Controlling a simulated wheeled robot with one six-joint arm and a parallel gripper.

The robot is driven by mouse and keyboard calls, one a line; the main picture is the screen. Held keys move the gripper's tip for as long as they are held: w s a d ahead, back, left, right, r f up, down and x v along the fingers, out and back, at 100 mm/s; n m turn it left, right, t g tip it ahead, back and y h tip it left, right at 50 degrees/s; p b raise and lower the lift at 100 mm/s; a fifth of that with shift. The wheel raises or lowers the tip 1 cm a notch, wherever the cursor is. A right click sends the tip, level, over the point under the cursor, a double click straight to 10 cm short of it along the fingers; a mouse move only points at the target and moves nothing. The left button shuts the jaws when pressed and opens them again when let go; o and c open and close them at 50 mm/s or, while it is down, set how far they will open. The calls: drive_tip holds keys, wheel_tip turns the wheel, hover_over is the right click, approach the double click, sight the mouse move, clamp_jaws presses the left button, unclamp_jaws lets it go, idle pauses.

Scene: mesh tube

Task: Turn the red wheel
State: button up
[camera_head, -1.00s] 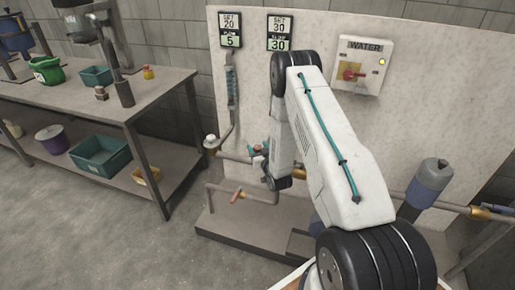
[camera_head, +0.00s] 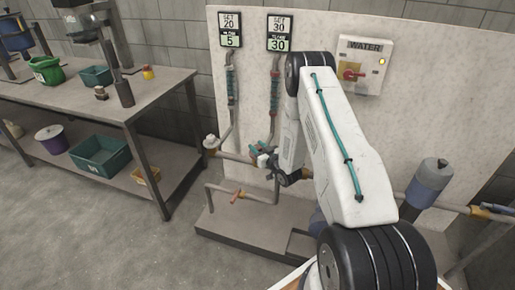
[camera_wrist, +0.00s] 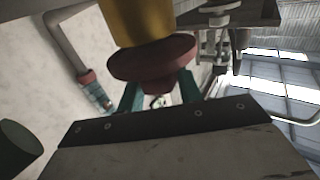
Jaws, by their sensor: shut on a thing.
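The red wheel (camera_wrist: 150,66) fills the upper middle of the wrist view, below a yellow-brass valve body (camera_wrist: 140,20). My gripper (camera_wrist: 160,92) has its teal fingers closed on the wheel, one on either side. In the head view my gripper (camera_head: 262,150) is at the pipe in front of the board, left of my forearm. I cannot make out the wheel clearly there; the fingers and wrist largely cover it.
Two displays hang on the board (camera_head: 320,150): the left display (camera_head: 231,30) reads SET 20 over 5, the right display (camera_head: 279,32) SET 30 over 30. A WATER box (camera_head: 361,65) with a red switch is on the right. A workbench (camera_head: 150,90) stands left. Floor in front is clear.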

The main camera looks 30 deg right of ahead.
drive_tip(key=shift+n+y, duration=1.1)
drive_tip(key=shift+y, duration=0.6)
drive_tip(key=o, duration=1)
drive_tip(key=v, duration=0.8)
drive_tip(key=shift+r, duration=0.2)
drive_tip(key=shift+w, duration=0.1)
